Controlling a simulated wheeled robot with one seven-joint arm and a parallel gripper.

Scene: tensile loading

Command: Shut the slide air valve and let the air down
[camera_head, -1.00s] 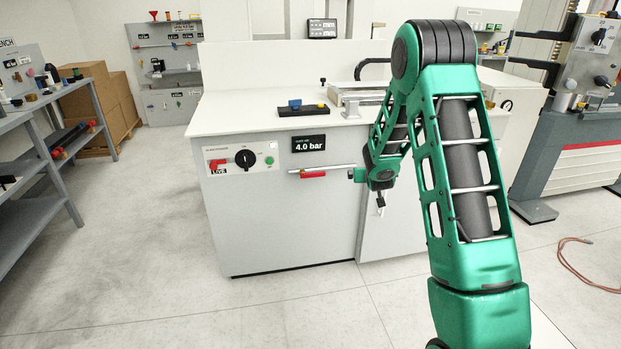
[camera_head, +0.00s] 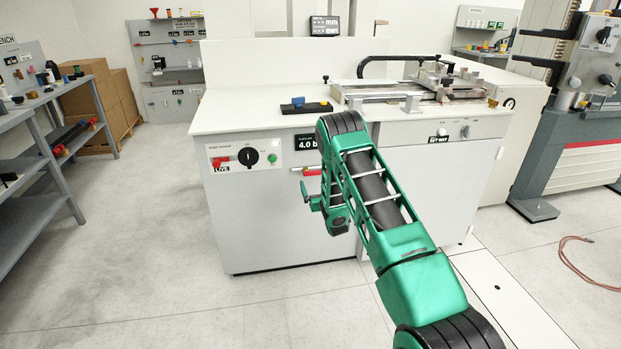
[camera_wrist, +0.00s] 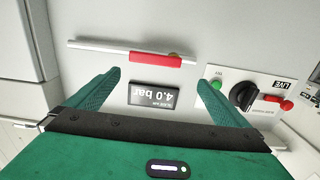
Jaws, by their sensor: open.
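The slide air valve shows as a red sleeve (camera_wrist: 155,59) on a thin silver pipe (camera_wrist: 98,45) in the wrist view, which looks upside down. In the head view the red sleeve (camera_head: 312,172) is partly hidden behind my arm. A dark gauge display (camera_wrist: 153,95) reads 4.0 bar; its right part is covered by my arm in the head view (camera_head: 306,143). My gripper (camera_wrist: 158,78) is open and empty, with its two green fingers spread on either side of the display. The sleeve lies beyond the fingertips, and no contact shows.
Beside the display are a green button (camera_head: 272,155), a black rotary knob (camera_head: 248,157) and a red handle (camera_head: 222,161) by a LIVE label. The white cabinet (camera_head: 290,235) carries a bench top with a black tray (camera_head: 306,108). Floor at left is clear.

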